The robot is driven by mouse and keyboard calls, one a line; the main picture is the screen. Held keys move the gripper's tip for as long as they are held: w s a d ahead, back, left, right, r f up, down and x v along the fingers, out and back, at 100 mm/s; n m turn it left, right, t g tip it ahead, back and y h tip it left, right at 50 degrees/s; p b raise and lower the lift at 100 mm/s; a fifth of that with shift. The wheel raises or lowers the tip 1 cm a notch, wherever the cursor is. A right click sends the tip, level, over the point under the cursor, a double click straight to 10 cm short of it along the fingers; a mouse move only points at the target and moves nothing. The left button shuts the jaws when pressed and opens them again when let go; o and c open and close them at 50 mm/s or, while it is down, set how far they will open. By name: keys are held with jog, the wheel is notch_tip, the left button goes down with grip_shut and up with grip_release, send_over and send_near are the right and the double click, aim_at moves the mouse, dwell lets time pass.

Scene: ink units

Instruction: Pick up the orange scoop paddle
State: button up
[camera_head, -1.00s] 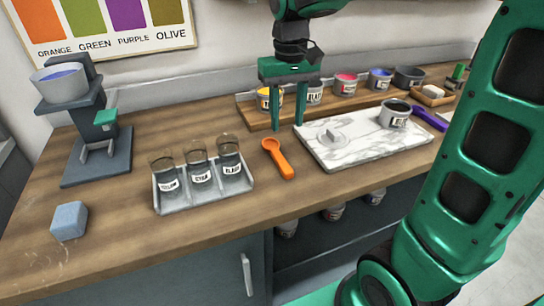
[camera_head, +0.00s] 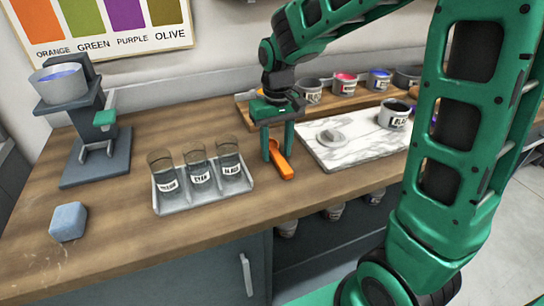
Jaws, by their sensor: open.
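The orange scoop paddle (camera_head: 284,166) lies on the wooden counter between the jar rack and the marble slab. Its handle points toward the counter's front edge. My gripper (camera_head: 277,155) points down over the scoop, open, with one green finger on each side of it. I cannot tell whether the fingertips touch the scoop or the counter.
A grey rack (camera_head: 205,193) with three labelled jars stands close on the left. The marble slab (camera_head: 350,155) with a small grey object and a dark-filled pot (camera_head: 393,115) is on the right. Paint pots line a wooden tray (camera_head: 248,107) behind. A blue block (camera_head: 68,221) lies front left.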

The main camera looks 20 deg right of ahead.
aim_at(277, 154)
jog(key=shift+f, duration=0.35)
jog(key=shift+c, duration=0.6)
grip_shut()
notch_tip(277, 154, up, 10)
